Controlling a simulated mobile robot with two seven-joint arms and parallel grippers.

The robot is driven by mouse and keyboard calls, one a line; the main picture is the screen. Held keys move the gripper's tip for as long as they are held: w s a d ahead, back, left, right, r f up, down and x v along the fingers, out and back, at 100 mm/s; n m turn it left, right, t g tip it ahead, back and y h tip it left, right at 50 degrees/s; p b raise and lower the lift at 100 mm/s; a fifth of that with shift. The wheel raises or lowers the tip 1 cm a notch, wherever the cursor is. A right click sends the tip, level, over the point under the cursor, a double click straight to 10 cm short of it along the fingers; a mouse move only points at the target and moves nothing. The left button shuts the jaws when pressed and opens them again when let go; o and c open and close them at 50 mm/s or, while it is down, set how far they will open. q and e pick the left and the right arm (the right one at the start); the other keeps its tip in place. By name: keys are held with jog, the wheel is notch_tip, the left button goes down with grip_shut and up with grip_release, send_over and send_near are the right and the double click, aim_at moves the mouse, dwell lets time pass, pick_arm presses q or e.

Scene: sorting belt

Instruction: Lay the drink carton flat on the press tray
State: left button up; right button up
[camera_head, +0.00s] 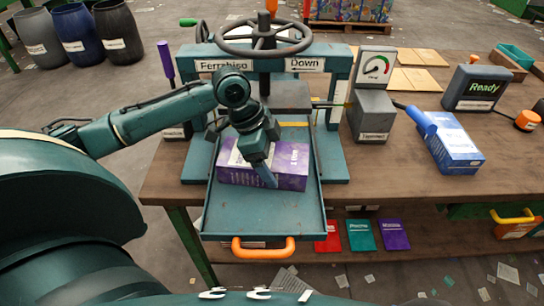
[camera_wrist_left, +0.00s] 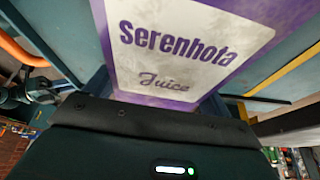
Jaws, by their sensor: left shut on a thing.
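The purple drink carton (camera_head: 291,168) lies on its long side, lengthwise across the press tray (camera_head: 262,215). Whether its underside fully touches the tray floor I cannot tell. My left gripper (camera_head: 266,176) comes down over the carton's middle and is shut on it, hiding part of it. In the left wrist view the carton (camera_wrist_left: 190,45) fills the top middle, its white "Serenhota Juice" label facing the camera. The tray is pulled out in front of the press, with an orange handle (camera_head: 263,249) at its front. My right gripper does not show.
The green press frame (camera_head: 335,90) with its handwheel (camera_head: 262,38) stands just behind the carton. A gauge box (camera_head: 374,115), a blue carton (camera_head: 452,147) and a "Ready" box (camera_head: 477,87) stand to the right. The wooden table (camera_head: 400,190) is clear at front right.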

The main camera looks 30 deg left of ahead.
pick_arm(q)
jog(key=o, duration=0.9)
jog(key=shift+c, duration=0.2)
jog(key=p+v, duration=0.1)
jog(key=v, duration=1.2)
jog(key=shift+r, duration=0.1)
